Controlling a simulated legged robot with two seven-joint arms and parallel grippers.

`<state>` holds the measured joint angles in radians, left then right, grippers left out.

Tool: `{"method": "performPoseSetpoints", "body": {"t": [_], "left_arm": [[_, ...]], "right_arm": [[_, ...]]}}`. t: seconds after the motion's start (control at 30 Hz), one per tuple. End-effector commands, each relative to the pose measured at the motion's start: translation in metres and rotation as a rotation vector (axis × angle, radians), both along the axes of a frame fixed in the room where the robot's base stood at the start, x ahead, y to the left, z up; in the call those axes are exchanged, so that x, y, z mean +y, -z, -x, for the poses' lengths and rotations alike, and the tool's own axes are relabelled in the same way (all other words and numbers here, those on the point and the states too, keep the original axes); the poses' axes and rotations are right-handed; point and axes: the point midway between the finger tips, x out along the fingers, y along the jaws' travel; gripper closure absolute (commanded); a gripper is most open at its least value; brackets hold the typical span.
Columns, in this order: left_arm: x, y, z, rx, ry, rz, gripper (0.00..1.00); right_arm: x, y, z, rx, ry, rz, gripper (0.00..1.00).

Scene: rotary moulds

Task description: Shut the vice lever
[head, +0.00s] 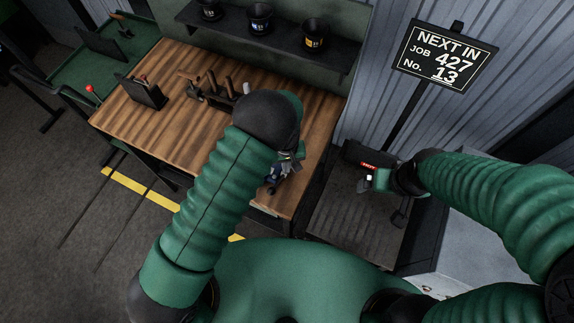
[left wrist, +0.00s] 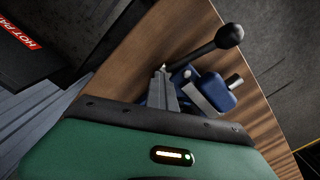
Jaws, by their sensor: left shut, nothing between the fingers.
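The blue vice (left wrist: 215,95) sits on the wooden bench near its edge. Its lever, a dark bar with a black ball end (left wrist: 230,36), slants up and to the right in the left wrist view. My left gripper (left wrist: 163,75) is shut and empty, with its grey fingers beside the vice body and close to the lever's lower end; I cannot tell if they touch. In the head view my left gripper (head: 285,158) is over the bench's right end, and my arm hides much of the vice (head: 275,177). My right gripper (head: 372,181) is over the dark side table; its fingers are unclear.
The wooden bench (head: 160,130) carries a tool rack (head: 212,90) and a dark stand (head: 146,93). A shelf (head: 270,40) with several pots is behind. The dark side table (head: 345,225) bears a box with a red label. A job sign (head: 445,55) stands behind it.

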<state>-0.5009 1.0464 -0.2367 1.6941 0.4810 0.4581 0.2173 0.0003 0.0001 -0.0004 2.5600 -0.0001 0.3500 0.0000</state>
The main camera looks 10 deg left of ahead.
Motion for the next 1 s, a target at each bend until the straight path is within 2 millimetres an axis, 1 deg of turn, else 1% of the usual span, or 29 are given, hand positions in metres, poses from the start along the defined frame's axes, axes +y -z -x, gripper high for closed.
{"method": "performPoseSetpoints", "body": {"t": [0.03,0.2,0.27,0.67,0.77,0.87,0.97,1.0], "left_arm": [[0.001,0.000,0.000,0.000,-0.001,0.001,0.97],[0.000,0.000,0.000,0.000,-0.001,0.000,0.74],[-0.001,0.000,0.000,-0.001,-0.001,-0.001,0.67],[-0.002,0.000,0.000,0.000,-0.001,-0.003,0.67],[-0.002,-0.004,0.000,0.000,-0.001,-0.002,0.67],[-0.001,-0.019,-0.001,-0.001,-0.001,-0.001,0.67],[-0.002,-0.046,-0.001,-0.003,-0.001,-0.001,0.67],[-0.003,-0.059,-0.001,-0.003,-0.001,-0.001,0.67]], "right_arm": [[0.000,0.000,0.000,0.000,0.000,0.000,0.05],[0.000,0.000,0.000,0.000,-0.001,0.000,0.05],[0.000,0.000,0.000,0.000,-0.001,0.000,0.05],[0.000,0.000,0.000,0.000,0.000,0.000,0.05],[0.000,-0.003,0.000,0.000,0.000,0.000,0.05],[0.000,-0.015,0.000,0.000,0.000,0.000,0.05],[0.000,-0.037,0.000,0.000,-0.001,0.000,0.05],[0.000,-0.046,0.000,0.000,-0.001,0.000,0.05]]}}
